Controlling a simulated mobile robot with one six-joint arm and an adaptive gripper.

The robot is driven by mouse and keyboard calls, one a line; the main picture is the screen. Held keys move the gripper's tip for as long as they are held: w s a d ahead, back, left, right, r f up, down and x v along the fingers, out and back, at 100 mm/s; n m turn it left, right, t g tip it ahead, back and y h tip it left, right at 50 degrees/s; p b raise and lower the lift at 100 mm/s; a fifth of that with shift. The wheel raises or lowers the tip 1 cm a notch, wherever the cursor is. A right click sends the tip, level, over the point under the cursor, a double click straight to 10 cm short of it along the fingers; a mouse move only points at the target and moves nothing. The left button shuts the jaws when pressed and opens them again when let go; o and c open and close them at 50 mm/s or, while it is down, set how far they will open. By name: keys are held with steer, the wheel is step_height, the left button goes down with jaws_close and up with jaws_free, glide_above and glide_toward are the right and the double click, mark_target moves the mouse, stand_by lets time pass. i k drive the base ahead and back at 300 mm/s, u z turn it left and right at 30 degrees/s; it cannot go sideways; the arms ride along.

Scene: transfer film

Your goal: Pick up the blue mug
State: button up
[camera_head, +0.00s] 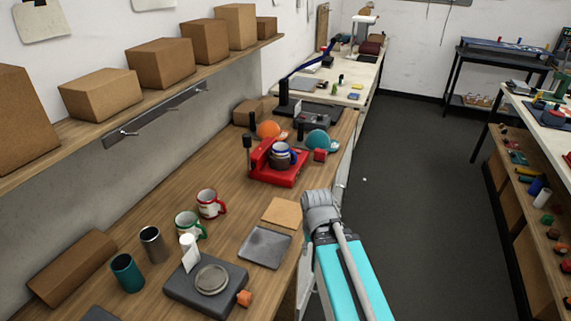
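The blue mug (281,158) appears to be the pale mug with a blue rim and handle in the red press (262,164), towards the back of the wooden bench. The press partly surrounds it, and its small size makes its exact seating hard to tell. My arm, with a grey joint and teal link, reaches up at the bench's right edge, to the lower right of the press. My gripper does not show in this view.
A mug with red trim (209,204) and one with green trim (189,225) stand left of centre, near two tumblers. Orange (268,130) and teal (316,141) caps lie behind the press. A grey plate (265,248) and tan board (280,212) lie in front. Boxes line the shelf.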

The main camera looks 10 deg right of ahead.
mark_target(285, 156)
steer(key=k, duration=0.45)
steer(key=z, duration=0.4)
steer(key=i, duration=1.3)
steer(key=u, duration=0.6)
